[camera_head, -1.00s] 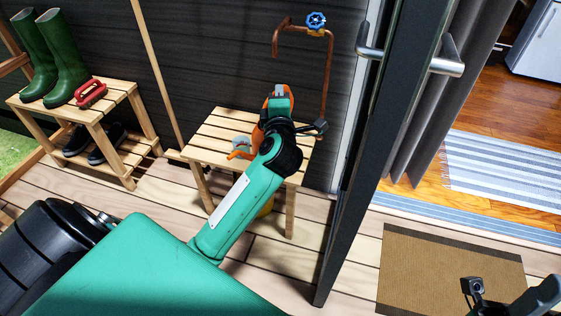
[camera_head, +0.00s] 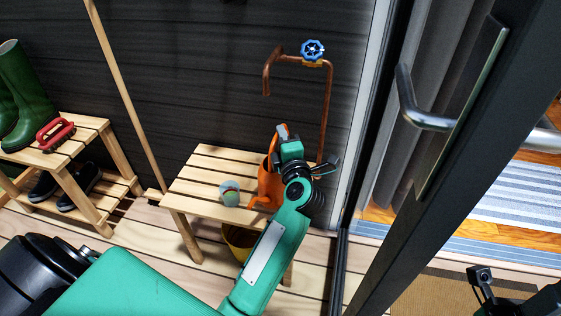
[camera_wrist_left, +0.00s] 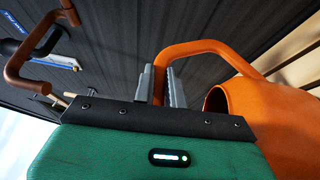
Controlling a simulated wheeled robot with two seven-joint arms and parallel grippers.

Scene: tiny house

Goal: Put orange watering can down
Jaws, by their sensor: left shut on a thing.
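The orange watering can (camera_head: 266,186) is over the right end of the slatted wooden bench (camera_head: 208,172) in the head view. Its spout points left and toward me. I cannot tell whether its base touches the slats, as my arm hides part of it. My left gripper (camera_head: 284,132) is at the top of the can. In the left wrist view, the gripper's grey fingers (camera_wrist_left: 160,86) are shut on the orange handle, with the can's round body (camera_wrist_left: 272,118) to the right. Part of my right arm shows at the lower right, but its fingers cannot be made out.
A small pale pot (camera_head: 229,194) stands on the bench left of the can. A yellow bucket (camera_head: 238,240) is under the bench. A copper pipe with a blue valve (camera_head: 313,50) rises behind. A dark door frame with a handle (camera_head: 425,118) is close on the right. The bench's left half is clear.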

